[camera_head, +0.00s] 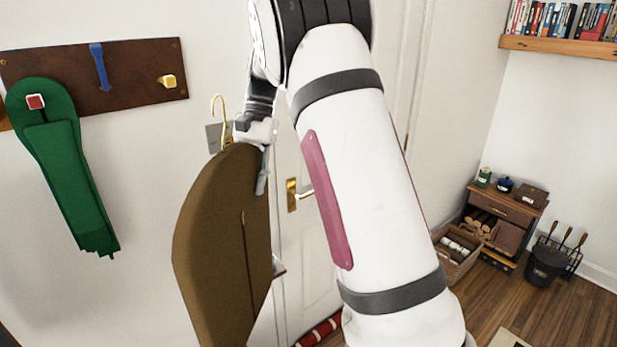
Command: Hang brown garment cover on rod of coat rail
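The brown garment cover (222,250) hangs upright in the air at the lower middle, with a gold hook (217,108) rising from its top. My gripper (259,160) is at the cover's upper right edge, just below the hook. It appears shut on the cover; one finger shows and the other side is hidden. The coat rail (125,85) is a dark brown board on the wall at upper left. It bears a red-ended peg, a blue piece (99,66) and a yellow-ended peg (167,81). The hook is right of the board and apart from it.
A white door with a brass handle (292,195) stands behind the cover and my arm. A small cabinet (505,215), a basket (456,255) and a black bucket (546,264) are at right.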

